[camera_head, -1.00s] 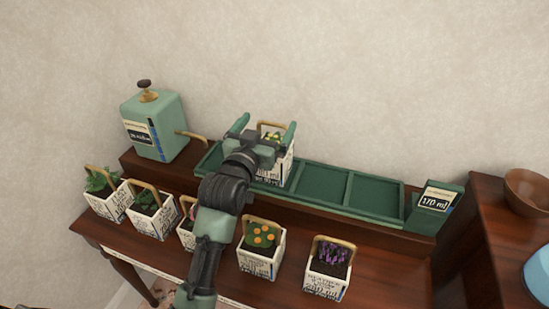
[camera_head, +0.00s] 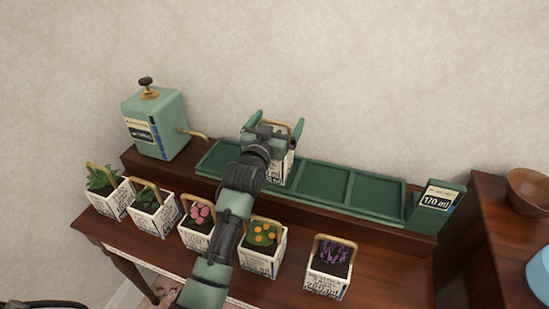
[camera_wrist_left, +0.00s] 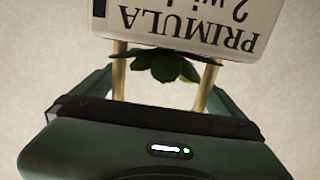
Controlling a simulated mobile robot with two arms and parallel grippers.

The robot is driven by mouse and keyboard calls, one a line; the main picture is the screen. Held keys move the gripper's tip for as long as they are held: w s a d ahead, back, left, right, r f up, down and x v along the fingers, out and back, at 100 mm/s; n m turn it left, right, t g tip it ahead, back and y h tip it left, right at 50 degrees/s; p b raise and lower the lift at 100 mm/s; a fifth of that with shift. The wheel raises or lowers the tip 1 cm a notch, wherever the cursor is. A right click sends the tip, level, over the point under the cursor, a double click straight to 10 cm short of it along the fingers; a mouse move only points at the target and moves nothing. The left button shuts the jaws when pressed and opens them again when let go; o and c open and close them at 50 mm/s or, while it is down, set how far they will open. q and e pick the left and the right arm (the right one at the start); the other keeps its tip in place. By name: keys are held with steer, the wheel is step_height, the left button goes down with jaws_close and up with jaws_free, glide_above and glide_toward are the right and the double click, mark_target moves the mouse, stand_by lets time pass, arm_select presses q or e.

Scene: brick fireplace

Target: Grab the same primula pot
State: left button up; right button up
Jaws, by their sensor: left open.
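The primula pot (camera_head: 279,169) is a white square planter with printed sides and a gold handle, standing in a compartment of the green tray (camera_head: 322,183). In the left wrist view the pot (camera_wrist_left: 195,28) shows upside down at the top, with "PRIMULA" readable, green leaves below and the handle posts reaching toward the gripper. My left gripper (camera_head: 274,125) is open at the top of this pot, one finger on each side of it. The wrist and palm hide much of the plant and handle in the head view.
Several potted plants with gold handles stand along the front of the wooden table, including an orange-flowered one (camera_head: 262,236) and a purple one (camera_head: 333,255). A green dispenser (camera_head: 155,125) stands left, a "170 ml" display (camera_head: 437,203) right. The tray's right compartments are empty.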

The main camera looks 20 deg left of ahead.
arm_select(q)
steer(key=c, duration=1.8)
steer(key=shift+r, duration=0.15)
steer(key=shift+c, duration=0.8)
